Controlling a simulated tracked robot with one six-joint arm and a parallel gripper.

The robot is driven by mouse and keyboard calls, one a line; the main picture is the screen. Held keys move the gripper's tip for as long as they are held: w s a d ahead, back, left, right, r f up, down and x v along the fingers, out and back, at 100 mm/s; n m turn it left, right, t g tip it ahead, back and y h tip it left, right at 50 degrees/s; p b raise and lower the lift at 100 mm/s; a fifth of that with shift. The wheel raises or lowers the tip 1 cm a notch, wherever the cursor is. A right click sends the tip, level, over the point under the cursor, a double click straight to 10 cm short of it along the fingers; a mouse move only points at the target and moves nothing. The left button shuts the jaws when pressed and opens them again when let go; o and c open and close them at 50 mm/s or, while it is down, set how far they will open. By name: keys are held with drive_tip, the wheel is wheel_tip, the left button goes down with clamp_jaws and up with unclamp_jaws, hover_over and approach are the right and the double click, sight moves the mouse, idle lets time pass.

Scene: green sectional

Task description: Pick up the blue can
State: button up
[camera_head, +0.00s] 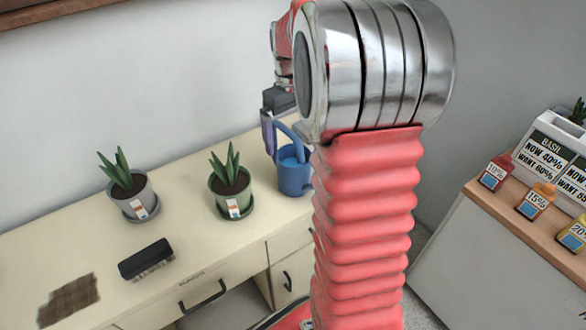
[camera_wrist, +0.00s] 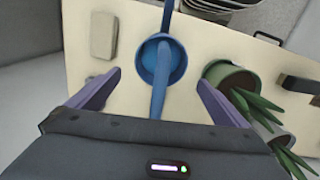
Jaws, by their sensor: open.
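The blue can (camera_head: 294,178) is a watering can standing at the back right of the cream desk (camera_head: 185,215), partly hidden behind my arm. In the wrist view the blue can (camera_wrist: 176,66) is seen from above, with a long blue bar across its round opening. My gripper (camera_wrist: 158,80) is open, with one purple finger on each side of the can's line and nothing held. In the head view my gripper (camera_head: 268,132) is at the can's upper left, mostly hidden by my arm. Whether the fingers touch the can cannot be told.
A green-potted plant (camera_head: 230,190) stands just left of the can, with a grey-potted plant (camera_head: 130,190) further left. A black brush (camera_head: 146,259) and a brown patch (camera_head: 68,300) are on the desk. A beige block (camera_wrist: 103,36) lies beside the can. Bottles (camera_head: 536,200) stand on a separate counter.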

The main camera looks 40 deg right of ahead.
sight(290, 151)
drive_tip(key=shift+w+f, duration=0.1)
drive_tip(key=shift+f, duration=2.3)
drive_tip(key=shift+c, duration=0.5)
drive_tip(key=c, duration=1.2)
drive_tip(key=shift+o, duration=0.2)
drive_tip(key=shift+r, duration=0.1)
wheel_tip(290, 151, up, 9)
drive_tip(key=shift+r, duration=0.5)
